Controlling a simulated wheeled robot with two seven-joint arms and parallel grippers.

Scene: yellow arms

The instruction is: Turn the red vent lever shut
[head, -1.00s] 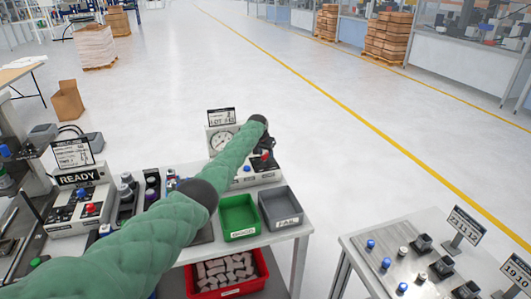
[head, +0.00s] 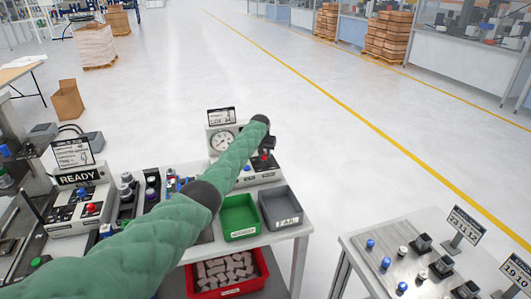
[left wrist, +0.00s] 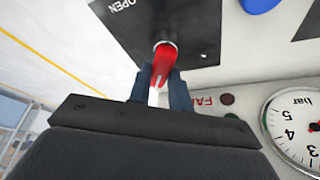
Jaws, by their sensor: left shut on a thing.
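The red vent lever (left wrist: 164,62) sticks out from a round metal collar on a dark plate with the word OPEN, in the left wrist view. My left gripper (left wrist: 161,92) is shut on the lever, with one dark finger on each side of it. In the head view my green-sleeved left arm reaches over the bench to the gauge box, and a small red bit of the lever (head: 264,157) shows beside the gripper. The lever's far end is partly hidden between the fingers. My right gripper is not in view.
A round pressure gauge (left wrist: 296,127) sits beside the lever, and also shows in the head view (head: 222,141). A green bin (head: 239,218) and a grey bin (head: 280,208) stand in front of the box. A READY box (head: 80,205) stands at left.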

